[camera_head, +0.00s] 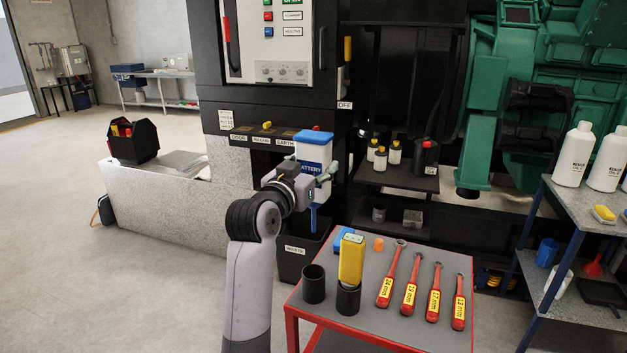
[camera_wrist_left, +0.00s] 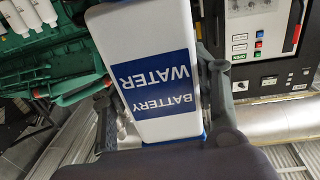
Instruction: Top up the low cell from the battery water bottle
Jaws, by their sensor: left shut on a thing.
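The battery water bottle (camera_head: 313,153) is white with a blue top and a blue label, and stands roughly upright in the air before the dark genset cabinet. My left gripper (camera_head: 308,181) is shut on it. The left wrist view shows the bottle (camera_wrist_left: 150,75) between the two fingers, its "BATTERY WATER" label upside down in that picture. A narrow blue piece (camera_head: 313,218) hangs below the gripper; I cannot tell whether it belongs to the bottle. I cannot make out the low cell in either view. My right gripper is not in view.
A red-framed cart (camera_head: 375,335) carries wrenches (camera_head: 410,285), black cups (camera_head: 314,284) and a yellow-topped item (camera_head: 351,260). A dark labelled bin (camera_head: 293,262) stands behind it. A shelf (camera_head: 400,178) with small bottles is right of the gripper. Open floor lies left.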

